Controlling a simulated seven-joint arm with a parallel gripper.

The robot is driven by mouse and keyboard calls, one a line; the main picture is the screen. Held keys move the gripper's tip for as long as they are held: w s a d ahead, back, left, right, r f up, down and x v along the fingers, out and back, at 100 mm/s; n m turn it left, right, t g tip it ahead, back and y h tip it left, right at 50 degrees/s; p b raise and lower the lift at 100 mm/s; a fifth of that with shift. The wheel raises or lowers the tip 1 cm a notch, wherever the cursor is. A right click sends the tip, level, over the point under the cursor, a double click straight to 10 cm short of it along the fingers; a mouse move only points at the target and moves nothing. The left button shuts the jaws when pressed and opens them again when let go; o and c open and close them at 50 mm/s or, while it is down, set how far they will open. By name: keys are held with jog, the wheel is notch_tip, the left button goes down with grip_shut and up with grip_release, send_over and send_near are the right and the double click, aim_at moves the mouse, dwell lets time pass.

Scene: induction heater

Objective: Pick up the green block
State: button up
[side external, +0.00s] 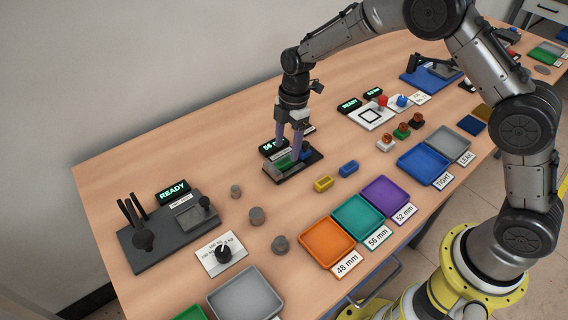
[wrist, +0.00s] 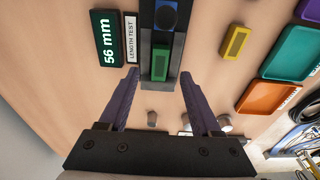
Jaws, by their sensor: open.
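The green block (wrist: 160,64) lies in the channel of a dark length-test fixture (wrist: 146,42), near its end, in the wrist view. In the side view the green block (side external: 285,164) is partly hidden by my gripper's fingers. My gripper (wrist: 158,80) is open, with one purple finger on each side of the fixture's end and the block between them in the picture. In the side view my gripper (side external: 289,152) points down over the fixture (side external: 300,173). I cannot tell whether the fingers touch the block.
A display (side external: 273,147) reading 56 mm stands behind the fixture. A yellow block (side external: 323,184) and a blue block (side external: 348,169) lie on the table to the right. Orange (side external: 327,243), teal (side external: 357,217) and purple (side external: 385,194) trays stand nearer the front. Grey cylinders (side external: 256,215) stand left.

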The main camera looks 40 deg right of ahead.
aim_at(284, 161)
jog(key=f, duration=0.4)
jog(key=shift+a+f, duration=0.2)
jog(key=shift+a, duration=0.2)
grip_shut()
